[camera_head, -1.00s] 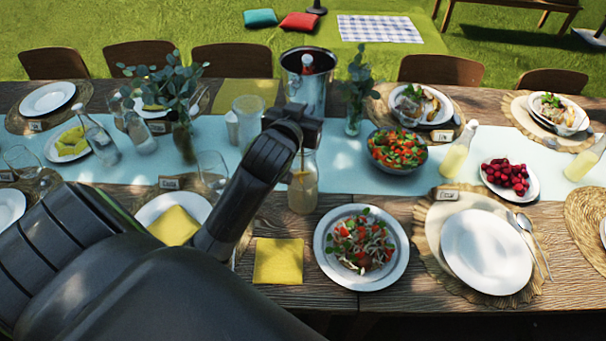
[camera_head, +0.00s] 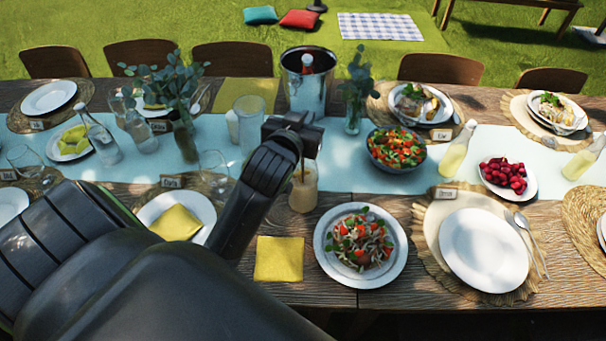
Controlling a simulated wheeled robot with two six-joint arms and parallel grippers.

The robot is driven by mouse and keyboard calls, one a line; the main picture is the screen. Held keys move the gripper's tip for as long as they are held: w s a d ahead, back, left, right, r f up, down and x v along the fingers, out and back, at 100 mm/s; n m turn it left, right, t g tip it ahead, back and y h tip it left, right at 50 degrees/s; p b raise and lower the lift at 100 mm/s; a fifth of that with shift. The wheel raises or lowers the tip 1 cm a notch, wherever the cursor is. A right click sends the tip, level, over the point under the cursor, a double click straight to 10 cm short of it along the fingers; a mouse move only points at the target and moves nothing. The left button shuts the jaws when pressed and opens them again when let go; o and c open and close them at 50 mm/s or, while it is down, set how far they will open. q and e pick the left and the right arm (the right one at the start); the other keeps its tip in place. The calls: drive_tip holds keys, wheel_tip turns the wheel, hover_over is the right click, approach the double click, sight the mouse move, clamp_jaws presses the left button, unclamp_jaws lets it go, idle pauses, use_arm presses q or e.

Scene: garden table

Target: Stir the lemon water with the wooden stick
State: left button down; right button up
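A glass of lemon water (camera_head: 303,192) stands on the table near the centre, at the front edge of the blue runner, its contents cloudy and beige. The thin brown wooden stick (camera_head: 302,168) stands nearly upright with its lower part inside the glass. My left gripper (camera_head: 303,148) is right above the glass, pointing down, and appears shut on the stick's upper end; its fingertips are small and partly hidden by its own body. My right gripper is out of view.
A metal ice bucket (camera_head: 305,85) stands behind the gripper. A salad plate (camera_head: 362,280) and a yellow napkin (camera_head: 279,259) lie in front of the glass. A salad bowl (camera_head: 396,149) is to the right, and a wine glass (camera_head: 213,168) is close to my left arm.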

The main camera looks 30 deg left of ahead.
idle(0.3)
use_arm(q)
drive_tip(key=shift+w+d+p, duration=0.25)
drive_tip(key=shift+w+p, duration=0.05)
drive_tip(key=shift+w, duration=0.65)
drive_tip(key=shift+a, duration=0.1)
drive_tip(key=shift+w+a+p, duration=0.2)
drive_tip(key=shift+a+p, duration=0.3)
drive_tip(key=shift+a, duration=0.45)
